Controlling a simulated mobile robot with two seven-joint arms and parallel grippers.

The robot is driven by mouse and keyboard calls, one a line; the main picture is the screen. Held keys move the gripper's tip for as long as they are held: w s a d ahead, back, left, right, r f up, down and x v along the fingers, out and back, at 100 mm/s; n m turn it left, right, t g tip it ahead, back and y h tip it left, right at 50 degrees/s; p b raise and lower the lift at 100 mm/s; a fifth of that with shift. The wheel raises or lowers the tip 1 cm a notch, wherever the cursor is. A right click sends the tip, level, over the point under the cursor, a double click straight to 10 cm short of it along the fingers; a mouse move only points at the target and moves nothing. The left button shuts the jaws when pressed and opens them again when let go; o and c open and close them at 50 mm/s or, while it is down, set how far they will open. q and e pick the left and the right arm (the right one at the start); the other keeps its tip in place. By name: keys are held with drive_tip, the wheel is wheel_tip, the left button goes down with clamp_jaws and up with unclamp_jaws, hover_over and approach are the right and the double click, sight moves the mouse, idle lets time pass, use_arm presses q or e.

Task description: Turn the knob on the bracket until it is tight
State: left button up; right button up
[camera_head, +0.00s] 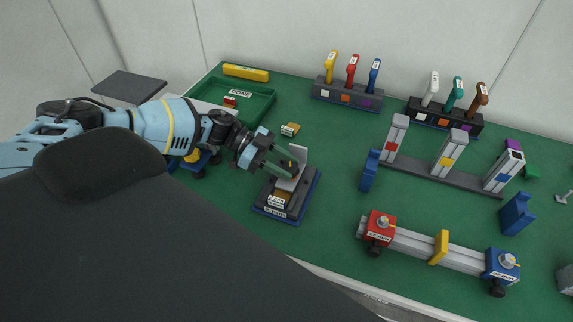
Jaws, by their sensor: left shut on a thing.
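The bracket (299,158) is a light grey upright plate on a small dark fixture with a blue base (283,213), near the middle of the table. A brass-coloured block with a white label sits at the fixture's front. My left gripper (287,170) reaches in from the left and is shut at the bracket's upright plate. Its fingers hide most of the knob between them, so the knob's turn and seating cannot be told. My right gripper is out of view.
A green tray (269,97) stands behind my left arm. A rail with red (381,226) and blue (502,265) clamp blocks lies at front right. Grey posts on a dark bar (440,178) and tool racks (346,96) stand behind.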

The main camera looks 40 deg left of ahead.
use_arm(q)
drive_tip(key=m+g, duration=0.1)
drive_tip(key=m+g+b, duration=0.1)
drive_tip(key=shift+w+g+h, duration=0.3)
drive_tip(key=shift+h, duration=0.1)
drive_tip(key=shift+m+g+b, duration=0.5)
drive_tip(key=shift+m+g, duration=0.1)
drive_tip(key=shift+m, duration=0.1)
drive_tip(key=shift+w+r+m+g+b, duration=0.15)
drive_tip(key=shift+m+g+b, duration=0.15)
drive_tip(key=shift+m+g, duration=0.25)
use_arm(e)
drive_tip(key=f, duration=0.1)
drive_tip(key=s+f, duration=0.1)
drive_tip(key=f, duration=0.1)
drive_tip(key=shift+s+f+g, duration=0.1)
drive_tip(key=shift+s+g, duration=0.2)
use_arm(q)
drive_tip(key=shift+r, duration=0.1)
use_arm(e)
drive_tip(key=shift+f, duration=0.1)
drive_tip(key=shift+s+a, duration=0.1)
use_arm(q)
drive_tip(key=o, duration=0.9)
drive_tip(key=shift+o, duration=0.3)
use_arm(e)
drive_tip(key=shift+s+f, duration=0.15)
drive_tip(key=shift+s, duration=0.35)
